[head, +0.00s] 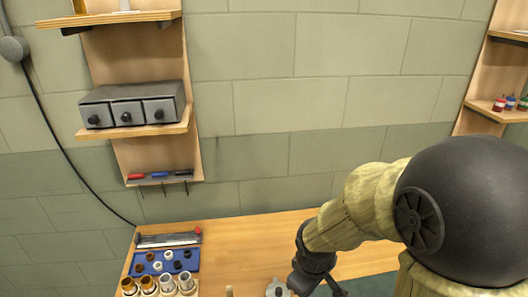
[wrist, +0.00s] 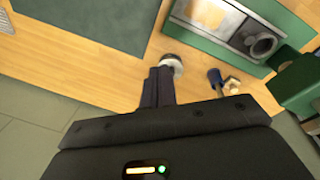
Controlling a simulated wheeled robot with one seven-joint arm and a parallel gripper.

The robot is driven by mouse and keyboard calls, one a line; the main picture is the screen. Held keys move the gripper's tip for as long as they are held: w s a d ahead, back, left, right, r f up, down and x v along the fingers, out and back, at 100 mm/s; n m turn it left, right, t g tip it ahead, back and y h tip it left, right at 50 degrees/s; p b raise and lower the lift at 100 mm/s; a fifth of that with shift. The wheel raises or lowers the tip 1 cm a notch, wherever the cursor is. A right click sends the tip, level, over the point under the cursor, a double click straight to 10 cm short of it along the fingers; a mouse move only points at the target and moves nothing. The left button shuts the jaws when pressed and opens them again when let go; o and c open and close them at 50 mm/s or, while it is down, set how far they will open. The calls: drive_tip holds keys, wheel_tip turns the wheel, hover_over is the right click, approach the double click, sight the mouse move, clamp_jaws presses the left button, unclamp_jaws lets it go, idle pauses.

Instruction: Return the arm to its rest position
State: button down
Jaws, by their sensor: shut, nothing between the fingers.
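My gripper (wrist: 158,82) shows in the wrist view with its two dark fingers together and nothing held between them. The fingers point out over a wooden bench top (wrist: 60,68), with a small round pale-and-dark object (wrist: 172,63) just beyond their tips. I cannot tell whether they touch it. In the head view my arm comes in from the right, bent, and reaches down to the bench at the bottom edge. The fingertips are not visible there.
The wrist view shows a green tray (wrist: 285,22), a blue-handled tool (wrist: 214,77), a green box (wrist: 298,85) and a dark mat (wrist: 90,22). The head view shows a blue holder (head: 140,269), grey drawers (head: 130,104) and a right shelf (head: 490,107). The wall area between shelves is clear.

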drive_tip(key=d+m, duration=0.1)
drive_tip(key=m, duration=0.2)
drive_tip(key=s+d+r+m, duration=0.1)
drive_tip(key=d+m, duration=0.1)
drive_tip(key=s+d+r+m, duration=0.1)
drive_tip(key=m, duration=0.2)
drive_tip(key=shift+d+m+t+y, duration=0.3)
drive_tip(key=shift+d+t, duration=0.1)
idle(0.4)
